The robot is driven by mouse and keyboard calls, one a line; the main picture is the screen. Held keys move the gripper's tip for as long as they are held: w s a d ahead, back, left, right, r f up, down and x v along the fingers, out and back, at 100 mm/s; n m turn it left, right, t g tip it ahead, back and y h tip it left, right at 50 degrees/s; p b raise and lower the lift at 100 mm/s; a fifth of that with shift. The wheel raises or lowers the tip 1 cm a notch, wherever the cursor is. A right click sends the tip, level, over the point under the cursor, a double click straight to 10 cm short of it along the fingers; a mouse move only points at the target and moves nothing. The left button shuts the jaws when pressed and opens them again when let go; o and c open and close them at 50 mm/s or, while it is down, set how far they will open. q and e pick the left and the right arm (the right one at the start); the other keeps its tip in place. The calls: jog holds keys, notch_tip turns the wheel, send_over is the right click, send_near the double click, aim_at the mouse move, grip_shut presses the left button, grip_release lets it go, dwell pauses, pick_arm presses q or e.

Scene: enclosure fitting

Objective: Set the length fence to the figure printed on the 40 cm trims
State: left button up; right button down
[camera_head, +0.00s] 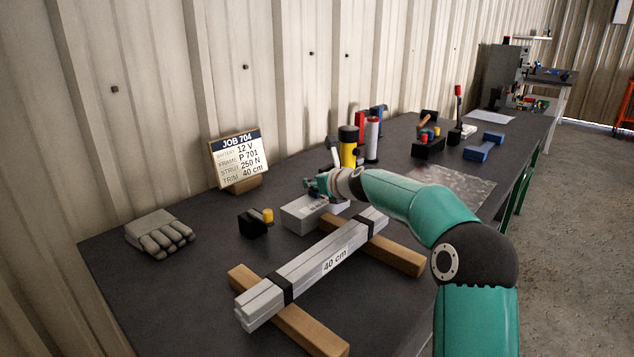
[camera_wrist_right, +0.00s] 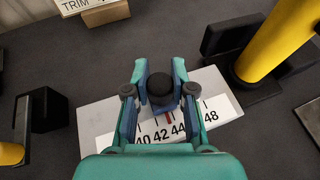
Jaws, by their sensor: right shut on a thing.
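The length fence's pale scale block (camera_head: 300,214) lies on the bench behind the trims; in the right wrist view its white scale (camera_wrist_right: 98,118) reads 40, 42, 44 and 48. A round black knob (camera_wrist_right: 161,88) stands over it, with a red pointer (camera_wrist_right: 169,118) between about 42 and 44. My right gripper (camera_wrist_right: 158,80) is shut on the knob, a finger on each side; in the head view it (camera_head: 318,186) is above the block. The bundle of grey trims (camera_head: 312,266), labelled "40 cm", lies strapped on two wooden battens. My left gripper is not in view.
A job card (camera_head: 236,162) reads "TRIM 40 cm". A grey glove (camera_head: 160,235) and a small black block with a yellow knob (camera_head: 257,221) are to the left. A yellow cylinder (camera_head: 348,150) stands close behind my gripper. The front left bench is clear.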

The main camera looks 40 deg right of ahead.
jog(key=a, duration=0.3)
jog(key=shift+s+a+p, duration=0.15)
jog(key=shift+a+p, duration=0.05)
jog(key=shift+p, duration=0.15)
jog(key=c, duration=0.9)
grip_release()
jog(key=shift+c, duration=0.2)
jog(key=shift+s, duration=0.1)
jog(key=v, duration=1.1)
jog(key=shift+s, duration=0.4)
